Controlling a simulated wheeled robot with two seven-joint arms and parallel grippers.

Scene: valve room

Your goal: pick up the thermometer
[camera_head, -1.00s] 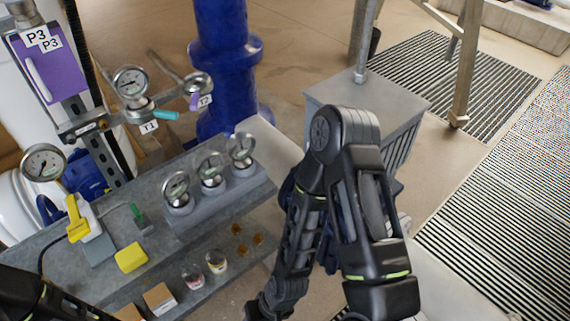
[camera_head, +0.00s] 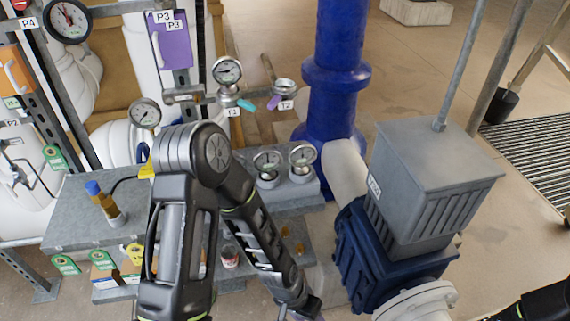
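Any third one is hidden behind the arm. My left arm rises from the bottom, bends at the elbow and slopes down right across the bench. Its gripper end (camera_head: 303,308) is at the bottom edge, largely cut off, below and apart from the gauges. I cannot tell whether it is open. Only a dark part of my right arm shows at the bottom right.
The grey bench (camera_head: 75,215) carries a blue-capped tool (camera_head: 102,200). Wall pipes hold gauges, with tags T1 (camera_head: 234,112) and T2 (camera_head: 286,105). A blue pipe (camera_head: 335,90) and a grey box (camera_head: 437,180) on a blue valve body stand right of the bench.

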